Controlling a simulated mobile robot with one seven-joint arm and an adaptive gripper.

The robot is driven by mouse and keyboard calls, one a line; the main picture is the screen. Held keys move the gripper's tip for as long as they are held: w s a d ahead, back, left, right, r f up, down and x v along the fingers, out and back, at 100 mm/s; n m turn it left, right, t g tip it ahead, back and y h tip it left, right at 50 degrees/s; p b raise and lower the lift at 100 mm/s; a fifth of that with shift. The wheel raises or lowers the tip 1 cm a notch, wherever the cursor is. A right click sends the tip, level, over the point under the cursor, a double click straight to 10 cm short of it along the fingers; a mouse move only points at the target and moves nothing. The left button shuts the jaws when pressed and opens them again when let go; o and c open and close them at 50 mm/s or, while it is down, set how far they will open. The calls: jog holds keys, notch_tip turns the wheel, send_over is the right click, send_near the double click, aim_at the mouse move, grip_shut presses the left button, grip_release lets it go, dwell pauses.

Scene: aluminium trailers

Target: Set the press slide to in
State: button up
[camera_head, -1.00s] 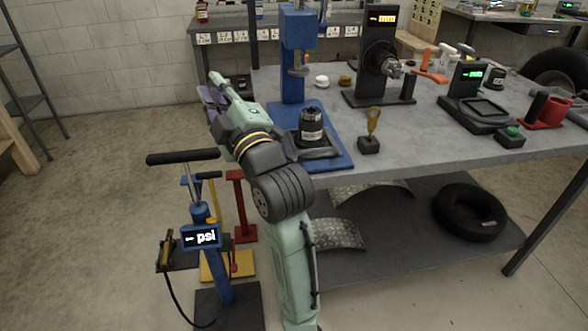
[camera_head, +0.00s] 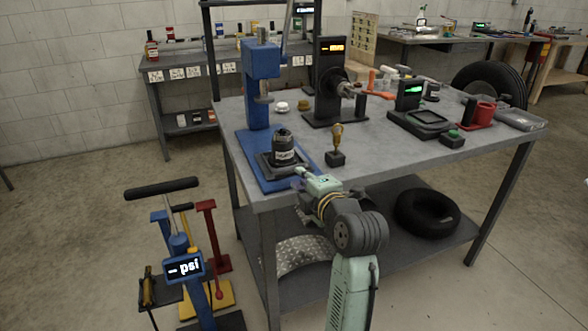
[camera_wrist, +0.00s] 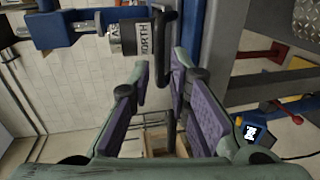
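The blue press (camera_head: 261,62) stands at the left end of the workbench. Its slide, a dark plate (camera_head: 268,165), lies on the blue base and carries a black cylindrical part (camera_head: 284,141) with a white label. The plate and part sit forward of the ram (camera_head: 264,98), nearer me. In the wrist view, a black bar (camera_wrist: 163,75), apparently the slide's handle, runs beside the labelled part (camera_wrist: 128,38) and lies between the fingertips. My gripper (camera_wrist: 163,72) is open, purple pads apart; contact cannot be told. In the head view, my gripper (camera_head: 304,183) is at the bench's front edge, partly hidden.
A small black block with a brass piece (camera_head: 336,145) stands right of my gripper. A dark machine with an orange display (camera_head: 331,80) is behind. A psi pump (camera_head: 185,268) and coloured stands are on the floor at left. A tyre (camera_head: 427,213) lies on the lower shelf.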

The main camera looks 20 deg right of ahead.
jog(key=p+x, duration=0.1)
jog(key=x, duration=0.4)
jog(key=shift+w, duration=0.1)
jog(key=shift+c, duration=0.6)
grip_shut()
